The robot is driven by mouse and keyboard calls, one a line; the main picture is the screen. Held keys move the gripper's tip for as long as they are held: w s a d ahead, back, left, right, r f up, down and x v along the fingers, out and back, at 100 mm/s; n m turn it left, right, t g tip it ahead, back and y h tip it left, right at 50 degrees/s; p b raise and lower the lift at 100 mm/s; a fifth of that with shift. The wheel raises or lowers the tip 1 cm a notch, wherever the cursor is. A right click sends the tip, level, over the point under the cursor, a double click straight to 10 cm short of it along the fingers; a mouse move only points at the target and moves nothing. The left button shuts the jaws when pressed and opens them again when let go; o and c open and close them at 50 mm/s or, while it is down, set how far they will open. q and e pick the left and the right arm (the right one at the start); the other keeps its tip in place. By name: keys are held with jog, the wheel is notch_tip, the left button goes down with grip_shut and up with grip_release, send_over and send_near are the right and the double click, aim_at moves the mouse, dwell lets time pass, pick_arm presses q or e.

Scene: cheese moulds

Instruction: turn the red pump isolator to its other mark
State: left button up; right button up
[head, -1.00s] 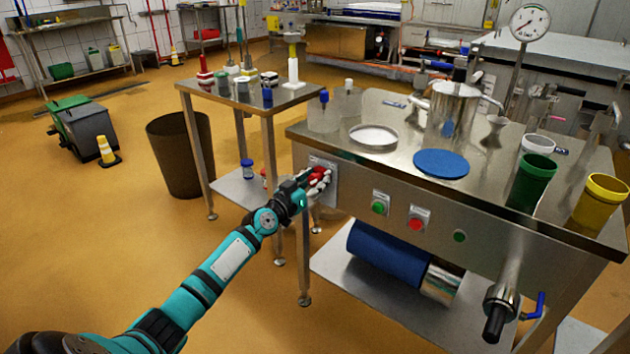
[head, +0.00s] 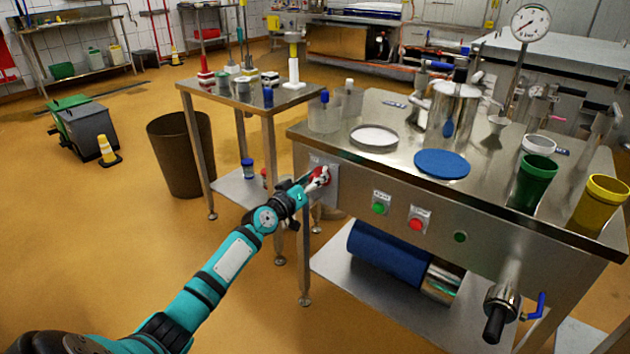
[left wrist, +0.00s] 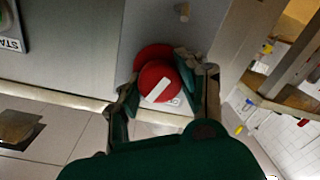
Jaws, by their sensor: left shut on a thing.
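The red pump isolator (head: 322,177) is a round red knob on a grey plate (head: 333,187) at the left end of the steel table's front panel. In the left wrist view the isolator (left wrist: 160,80) shows a white bar running at a slant across its face. My left gripper (head: 316,181) is at the panel, shut on the isolator. In the left wrist view its two fingers (left wrist: 160,98) lie on either side of the knob. The marks on the plate are too small or hidden to read. My right gripper is not in view.
A green button (head: 379,207) and a red button (head: 417,224) sit right of the isolator on the same panel. A blue motor (head: 388,251) lies on the lower shelf. A side table (head: 225,108) and brown bin (head: 180,152) stand to the left. Floor around my arm is clear.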

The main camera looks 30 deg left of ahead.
pick_arm(q)
jog(key=n, duration=0.3)
jog(key=shift+a+r+n, duration=0.1)
jog(key=shift+r+n, duration=0.1)
jog(key=shift+n, duration=0.2)
jog(key=n, duration=0.2)
jog(key=shift+n+p, duration=0.3)
jog(key=shift+p, duration=0.1)
jog(key=n, duration=0.2)
jog(key=shift+w+n, duration=0.1)
jog(key=shift+n, duration=0.2)
jog(key=shift+n+h+p, duration=0.3)
jog(key=shift+n+p, duration=0.5)
jog(key=shift+n, duration=1.2)
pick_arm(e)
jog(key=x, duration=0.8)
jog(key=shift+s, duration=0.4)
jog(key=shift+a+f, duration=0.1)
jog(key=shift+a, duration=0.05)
pick_arm(q)
jog(key=o, duration=1.2)
jog(key=shift+w+f, duration=0.1)
jog(key=shift+f, duration=0.1)
jog(key=shift+s+f, duration=0.15)
jog(key=shift+s, duration=0.4)
jog(key=s, duration=1.1)
jog(key=shift+a+r, duration=0.4)
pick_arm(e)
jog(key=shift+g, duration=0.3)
